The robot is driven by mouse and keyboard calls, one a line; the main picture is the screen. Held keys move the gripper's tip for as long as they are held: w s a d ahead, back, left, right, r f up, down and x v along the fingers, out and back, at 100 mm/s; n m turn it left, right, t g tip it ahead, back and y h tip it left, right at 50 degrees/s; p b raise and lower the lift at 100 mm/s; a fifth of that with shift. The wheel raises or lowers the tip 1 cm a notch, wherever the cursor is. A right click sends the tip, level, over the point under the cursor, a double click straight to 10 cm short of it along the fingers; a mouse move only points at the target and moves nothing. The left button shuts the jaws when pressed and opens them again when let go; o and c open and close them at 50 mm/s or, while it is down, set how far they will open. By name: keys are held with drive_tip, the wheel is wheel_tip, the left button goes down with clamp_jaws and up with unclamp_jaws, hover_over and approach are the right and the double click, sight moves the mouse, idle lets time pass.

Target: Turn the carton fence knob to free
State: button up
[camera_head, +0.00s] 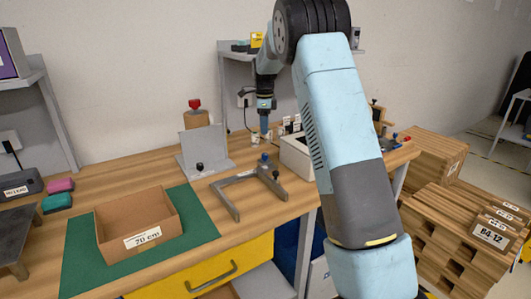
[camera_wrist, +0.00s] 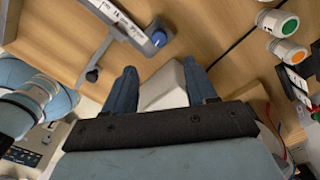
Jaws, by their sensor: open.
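A grey angled frame (camera_head: 250,188), which I take as the carton fence, lies on the wooden table right of the green mat. It carries a blue knob (camera_head: 264,158) and a dark knob (camera_head: 275,173). The blue knob also shows in the wrist view (camera_wrist: 158,38), with the dark knob (camera_wrist: 92,75) lower left. I cannot read the knob's setting. My gripper (camera_head: 264,134) hangs pointing down behind the frame, apart from the blue knob. In the wrist view its fingers (camera_wrist: 160,78) are spread, with a pale surface beyond them.
An open carton (camera_head: 165,205) sits on the green mat (camera_head: 85,255). A grey upright plate (camera_head: 207,145) with a dark knob stands left of the frame. A white bin (camera_head: 295,155) is close on the right. Wooden crates (camera_head: 450,235) stand beyond the table's right end.

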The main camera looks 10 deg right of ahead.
sight(265, 154)
wheel_tip(265, 154, down, 12)
idle(0.5)
drive_tip(key=shift+c, duration=0.2)
drive_tip(key=c, duration=0.9)
drive_tip(key=shift+d+r, duration=0.1)
drive_tip(key=shift+d, duration=0.05)
clamp_jaws()
